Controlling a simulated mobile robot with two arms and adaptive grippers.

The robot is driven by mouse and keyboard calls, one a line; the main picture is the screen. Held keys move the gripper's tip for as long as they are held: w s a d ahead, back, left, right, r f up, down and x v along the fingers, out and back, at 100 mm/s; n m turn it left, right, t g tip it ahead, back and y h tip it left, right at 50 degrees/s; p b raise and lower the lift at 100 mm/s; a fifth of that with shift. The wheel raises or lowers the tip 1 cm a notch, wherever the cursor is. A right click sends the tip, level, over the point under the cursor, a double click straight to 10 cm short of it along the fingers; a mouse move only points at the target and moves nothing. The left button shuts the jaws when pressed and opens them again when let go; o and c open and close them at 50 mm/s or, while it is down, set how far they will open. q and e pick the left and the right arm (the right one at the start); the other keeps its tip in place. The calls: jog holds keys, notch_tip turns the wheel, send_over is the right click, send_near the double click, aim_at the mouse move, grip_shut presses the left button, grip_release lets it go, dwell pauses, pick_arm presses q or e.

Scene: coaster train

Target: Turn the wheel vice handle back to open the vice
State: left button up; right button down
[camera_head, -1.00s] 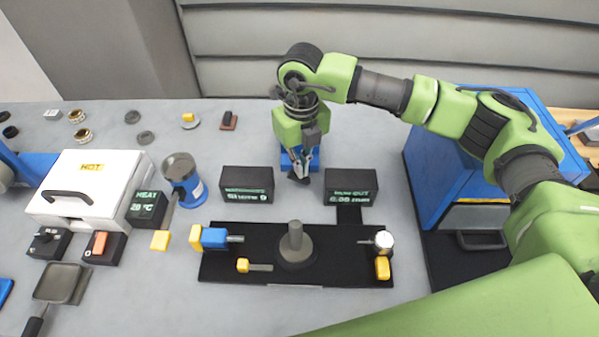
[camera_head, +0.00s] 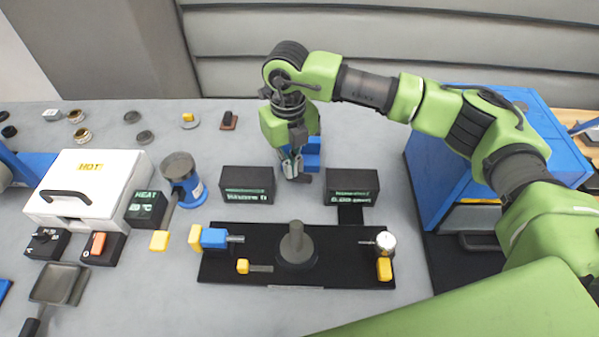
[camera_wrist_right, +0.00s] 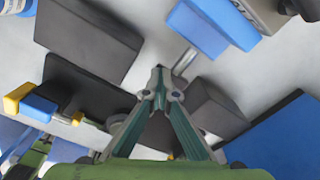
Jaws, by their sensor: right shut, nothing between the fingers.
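The blue vice (camera_head: 312,155) stands at the back middle of the bench, partly hidden behind my right gripper. In the right wrist view it seems to be the blue block (camera_wrist_right: 212,28), with a short grey bar (camera_wrist_right: 185,62) by it that may be its handle. My right gripper (camera_head: 292,170) points down just left of the vice, its fingers shut and empty. In the right wrist view its fingertips (camera_wrist_right: 158,78) are close to the grey bar; I cannot tell if they touch. My left gripper is not in view.
Two black display boxes stand in front, left (camera_head: 247,181) and right (camera_head: 351,184). A black fixture plate (camera_head: 340,270) with a grey post (camera_head: 296,238) lies nearer. A blue cabinet (camera_head: 425,170) is at right, a white heater box (camera_head: 85,190) at left.

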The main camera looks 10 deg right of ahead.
jog(key=shift+f, duration=0.25)
dwell(0.3)
jog(key=shift+r, duration=0.2)
jog(key=shift+r, duration=0.55)
notch_tip(320, 180, up, 7)
jog(key=p, duration=0.3)
jog(key=shift+f, duration=0.15)
